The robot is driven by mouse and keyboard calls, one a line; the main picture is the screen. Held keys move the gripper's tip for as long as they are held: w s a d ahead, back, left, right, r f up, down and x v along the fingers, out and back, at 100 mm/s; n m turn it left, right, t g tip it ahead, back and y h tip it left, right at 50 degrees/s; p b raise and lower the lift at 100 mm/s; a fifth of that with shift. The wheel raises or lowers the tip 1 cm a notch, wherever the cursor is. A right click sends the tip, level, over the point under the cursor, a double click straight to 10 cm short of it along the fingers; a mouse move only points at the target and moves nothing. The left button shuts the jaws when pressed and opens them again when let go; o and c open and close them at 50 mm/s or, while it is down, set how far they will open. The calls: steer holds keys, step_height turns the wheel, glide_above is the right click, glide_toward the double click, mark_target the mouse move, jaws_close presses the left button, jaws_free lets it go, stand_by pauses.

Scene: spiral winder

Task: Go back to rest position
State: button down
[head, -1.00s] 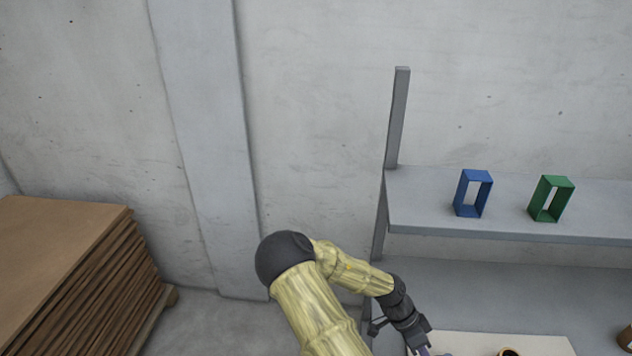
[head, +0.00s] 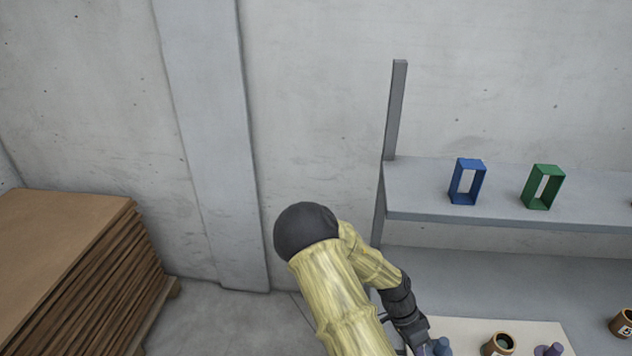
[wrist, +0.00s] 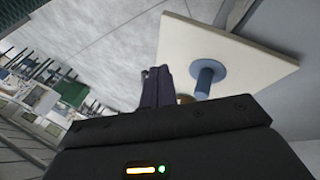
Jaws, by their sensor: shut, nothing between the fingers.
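My arm reaches down to the lower right in the head view. My gripper shows in the wrist view (wrist: 157,78), its dark fingers together with nothing between them. In the head view the fingertips are mostly cut off or hidden at the bottom edge. A cream board (head: 456,328) lies just past the gripper, and it also fills the upper right of the wrist view (wrist: 262,62). A blue peg with a round flange (wrist: 207,75) stands on the board, beside and apart from the fingers in the picture.
A grey shelf (head: 420,205) holds a blue frame (head: 456,182) and a green frame (head: 530,186). Brown ring-shaped parts (head: 498,345) (head: 622,322) sit at lower right. A stack of brown sheets (head: 60,240) stands at left. Bare floor lies between stack and shelf.

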steer(key=s+a+r+n+t+y, duration=0.2)
steer(key=a+r+n+t, duration=0.1)
steer(key=r+n, duration=0.4)
steer(key=s+a+r+n+t+y, duration=0.2)
steer(key=a+r+n, duration=0.4)
steer(key=r, duration=0.7)
steer(key=shift+a+n+t+y, duration=0.15)
steer(key=shift+n+t+y, duration=0.15)
steer(key=shift+n+t, duration=0.55)
steer(key=shift+s, duration=0.1)
